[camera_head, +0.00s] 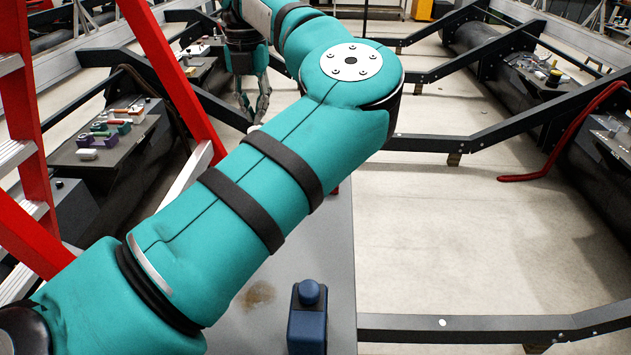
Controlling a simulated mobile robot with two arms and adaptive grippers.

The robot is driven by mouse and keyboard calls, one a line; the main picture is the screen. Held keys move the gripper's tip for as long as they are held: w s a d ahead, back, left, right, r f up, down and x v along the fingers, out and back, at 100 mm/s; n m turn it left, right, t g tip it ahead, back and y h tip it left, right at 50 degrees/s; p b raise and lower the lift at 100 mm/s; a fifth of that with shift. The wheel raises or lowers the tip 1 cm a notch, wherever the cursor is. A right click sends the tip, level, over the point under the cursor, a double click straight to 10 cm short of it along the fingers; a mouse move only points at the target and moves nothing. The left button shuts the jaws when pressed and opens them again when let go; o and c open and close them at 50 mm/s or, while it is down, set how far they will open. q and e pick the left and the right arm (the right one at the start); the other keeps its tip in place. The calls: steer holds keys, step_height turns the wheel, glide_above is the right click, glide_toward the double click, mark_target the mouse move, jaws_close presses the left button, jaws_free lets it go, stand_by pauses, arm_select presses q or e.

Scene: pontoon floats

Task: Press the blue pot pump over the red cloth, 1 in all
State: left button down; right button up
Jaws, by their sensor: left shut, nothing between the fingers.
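A blue pot pump (308,318) with a rounded top stands on the grey bench (338,262), low in the middle of the head view. My left gripper (253,112) is shut and empty, fingers pointing down, at the top left of centre. It is well beyond the blue pump and apart from it. My teal left arm crosses the view and covers much of the bench. I cannot make out the red cloth; only a small red sliver shows at the arm's edge. My right gripper is not in view.
A red ladder (165,75) stands at the left. A side table (65,158) beyond it holds several small items. Black frame beams and cylinders line the floor, with a red hose (560,150) at the right. A brown stain (258,294) marks the bench left of the pump.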

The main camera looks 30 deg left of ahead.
arm_select(q)
steer(key=shift+f+b, duration=0.4)
steer(key=shift+f, duration=0.2)
steer(key=shift+f+b, duration=1.15)
steer(key=shift+f, duration=0.15)
steer(key=shift+r, duration=0.2)
steer(key=shift+r+p, duration=0.2)
steer(key=shift+p, duration=0.15)
steer(key=shift+r+p, duration=0.75)
steer(key=shift+r, duration=0.7)
